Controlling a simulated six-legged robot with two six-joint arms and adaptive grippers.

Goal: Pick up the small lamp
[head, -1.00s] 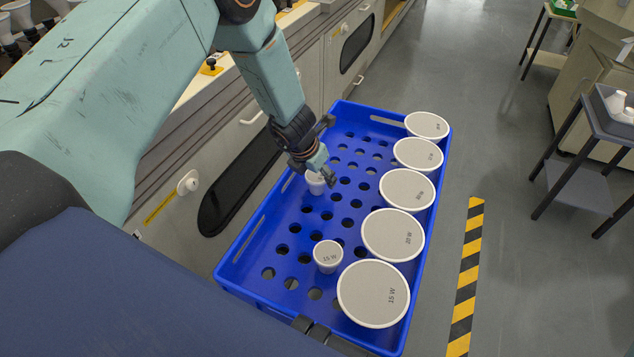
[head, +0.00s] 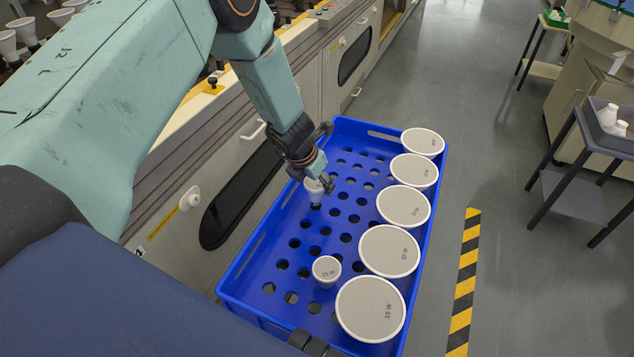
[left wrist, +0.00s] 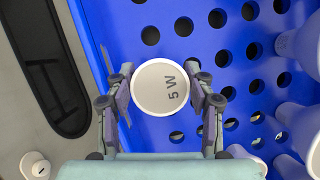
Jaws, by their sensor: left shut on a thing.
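The small lamp (head: 313,188) is a white cone with a dark base. In the left wrist view its round face (left wrist: 160,88) reads 5 W. My left gripper (head: 321,178) is shut on it, with a finger on each side of the rim in the left wrist view (left wrist: 160,95). The lamp is upright over the left part of the blue crate (head: 246,250), its dark base showing just above the perforated floor. Whether the base is fully clear of its hole is hard to tell.
A 15 W lamp (head: 326,270) stands nearer in the crate. Several larger, wide-faced lamps line its right side, the nearest being a big 15 W one (head: 370,309). A grey cabinet (head: 165,240) runs along the left. A striped floor strip (head: 463,285) lies to the right.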

